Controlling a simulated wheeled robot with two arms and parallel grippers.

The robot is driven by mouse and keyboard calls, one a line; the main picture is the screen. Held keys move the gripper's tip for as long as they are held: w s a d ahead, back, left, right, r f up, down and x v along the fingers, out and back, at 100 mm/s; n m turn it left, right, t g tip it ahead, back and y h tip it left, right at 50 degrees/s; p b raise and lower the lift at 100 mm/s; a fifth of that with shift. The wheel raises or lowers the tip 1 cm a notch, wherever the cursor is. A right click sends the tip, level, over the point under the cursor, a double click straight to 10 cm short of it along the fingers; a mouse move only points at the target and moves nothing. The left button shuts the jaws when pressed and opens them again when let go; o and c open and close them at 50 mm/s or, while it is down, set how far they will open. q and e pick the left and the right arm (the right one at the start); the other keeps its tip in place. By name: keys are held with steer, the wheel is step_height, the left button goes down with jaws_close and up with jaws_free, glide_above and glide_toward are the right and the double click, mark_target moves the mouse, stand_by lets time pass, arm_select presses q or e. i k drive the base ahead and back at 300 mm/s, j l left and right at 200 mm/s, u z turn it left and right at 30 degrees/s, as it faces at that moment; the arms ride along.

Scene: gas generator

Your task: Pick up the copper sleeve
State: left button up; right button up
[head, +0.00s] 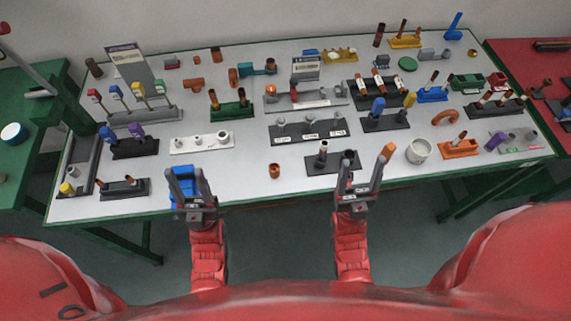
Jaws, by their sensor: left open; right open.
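A short copper sleeve (274,170) stands upright near the front edge of the white tabletop, between my two grippers and apart from both. Several other copper-coloured pieces lie further back, among them a tee-shaped one (193,84) and a short one (215,54). My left gripper (184,177) is open and empty at the front edge, left of the sleeve, with a blue object (180,197) partly hidden behind its fingers. My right gripper (360,168) is open and empty at the front edge, right of the sleeve.
A dark block with posts (322,167) is close to my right gripper. An orange piece (387,151) and a white cup (419,151) stand right of it. Several fixture blocks crowd the table behind. The tabletop around the sleeve is mostly clear.

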mark_target(272, 167)
steer(key=l+u, duration=0.25)
steer(key=l, duration=0.15)
steer(key=k+l+u, duration=0.25)
steer(key=l+u, duration=0.25)
steer(key=l, duration=0.2)
steer(key=k, duration=0.05)
